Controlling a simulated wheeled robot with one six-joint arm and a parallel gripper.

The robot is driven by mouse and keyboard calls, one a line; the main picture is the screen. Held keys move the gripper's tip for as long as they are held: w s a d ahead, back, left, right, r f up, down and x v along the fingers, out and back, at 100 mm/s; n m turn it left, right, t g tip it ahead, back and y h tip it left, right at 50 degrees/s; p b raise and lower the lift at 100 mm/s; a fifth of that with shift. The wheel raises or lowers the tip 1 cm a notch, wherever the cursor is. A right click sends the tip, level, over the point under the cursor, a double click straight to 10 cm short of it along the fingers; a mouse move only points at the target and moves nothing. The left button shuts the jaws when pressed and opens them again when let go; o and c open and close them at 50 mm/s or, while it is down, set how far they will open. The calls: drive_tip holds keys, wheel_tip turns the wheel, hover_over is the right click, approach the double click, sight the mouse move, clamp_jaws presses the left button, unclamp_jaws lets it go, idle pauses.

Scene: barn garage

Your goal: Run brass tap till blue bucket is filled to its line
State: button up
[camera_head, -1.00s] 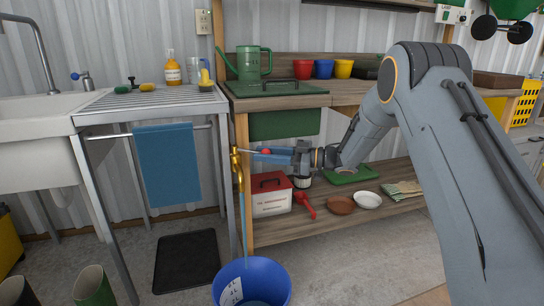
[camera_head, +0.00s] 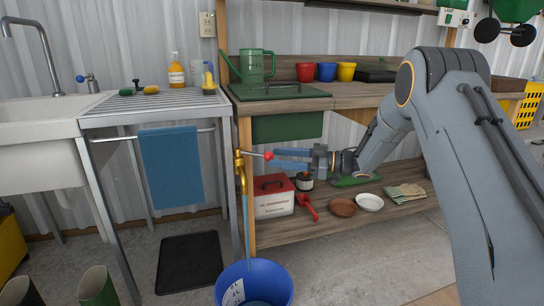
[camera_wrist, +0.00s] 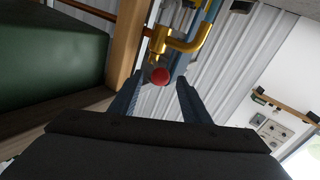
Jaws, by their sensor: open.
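The brass tap (camera_head: 239,164) is on the bench's front post. Its lever points right and ends in a red knob (camera_head: 268,155). A thin stream of water (camera_head: 245,225) falls from the tap into the blue bucket (camera_head: 231,274) on the floor. The bucket is cut off by the bottom edge; some water shows inside, but I cannot read its level against the line. My gripper (camera_head: 270,159) is open, its blue fingers just right of the knob. In the wrist view the red knob (camera_wrist: 160,75) shows between the fingertips, with the brass tap (camera_wrist: 185,42) beyond.
A red-lidded box (camera_head: 273,200) and a red scoop (camera_head: 308,207) are on the lower shelf below my gripper. A blue towel (camera_head: 170,167) hangs from the sink stand at left. A black mat (camera_head: 188,263) lies on the floor left of the bucket.

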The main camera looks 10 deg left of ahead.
drive_tip(key=shift+s+d, duration=0.2)
drive_tip(key=shift+d, duration=1.45)
drive_tip(key=shift+w, duration=0.1)
